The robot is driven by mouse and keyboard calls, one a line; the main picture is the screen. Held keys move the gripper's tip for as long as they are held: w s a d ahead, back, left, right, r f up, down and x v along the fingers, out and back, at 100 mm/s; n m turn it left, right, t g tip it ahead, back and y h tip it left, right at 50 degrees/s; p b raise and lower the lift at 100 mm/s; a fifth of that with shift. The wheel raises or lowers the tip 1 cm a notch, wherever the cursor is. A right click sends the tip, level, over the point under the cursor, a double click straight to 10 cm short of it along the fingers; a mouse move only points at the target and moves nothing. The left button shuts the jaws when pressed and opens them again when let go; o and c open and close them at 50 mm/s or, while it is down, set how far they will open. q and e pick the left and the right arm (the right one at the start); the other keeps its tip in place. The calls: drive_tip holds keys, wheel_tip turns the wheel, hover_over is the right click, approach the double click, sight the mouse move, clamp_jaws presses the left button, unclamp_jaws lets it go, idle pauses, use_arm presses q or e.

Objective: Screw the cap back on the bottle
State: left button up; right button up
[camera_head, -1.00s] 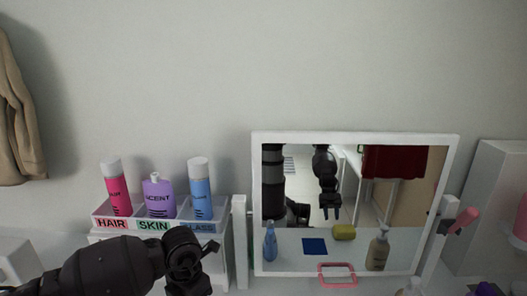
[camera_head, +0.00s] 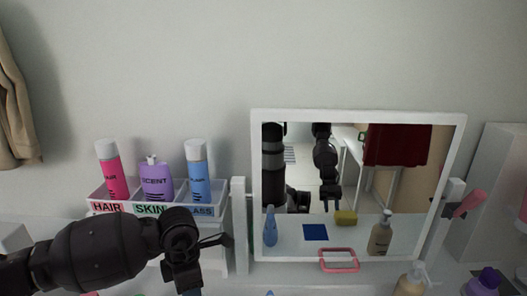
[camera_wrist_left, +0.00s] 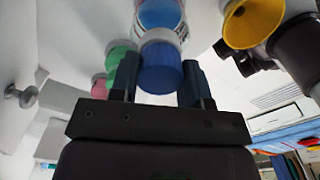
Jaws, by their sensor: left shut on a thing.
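In the left wrist view a round blue cap (camera_wrist_left: 160,68) sits between the two fingers of my left gripper (camera_wrist_left: 160,85), which is shut on it. A bottle with light blue contents (camera_wrist_left: 160,14) is just beyond the cap, in line with it. A pale band shows between them; I cannot tell whether the cap touches the bottle's neck or sits straight on it. In the head view my left gripper (camera_head: 188,280) points down at the bottom edge, and its fingertips and the bottle are mostly cut off. My right gripper shows directly in neither view.
A labelled organiser (camera_head: 215,226) holds pink, purple and blue bottles behind my left arm. A framed mirror (camera_head: 345,190) stands to its right, with reflections of my arms. A pump bottle (camera_head: 409,284) and a purple-capped item (camera_head: 487,282) are at lower right. Green (camera_wrist_left: 120,54) and pink (camera_wrist_left: 100,86) tops are near the left gripper.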

use_arm(q)
drive_tip(key=m, duration=0.1)
drive_tip(key=m+b, duration=0.1)
drive_tip(key=shift+f+m, duration=0.2)
drive_tip(key=shift+m, duration=0.1)
drive_tip(key=m+b, duration=0.2)
drive_tip(key=m, duration=0.1)
drive_tip(key=m+b, duration=0.1)
drive_tip(key=m, duration=0.2)
drive_tip(key=shift+m+b, duration=0.35)
drive_tip(key=shift+m, duration=0.35)
drive_tip(key=shift+r, duration=0.15)
drive_tip(key=o, duration=1.1)
drive_tip(key=shift+c, duration=0.6)
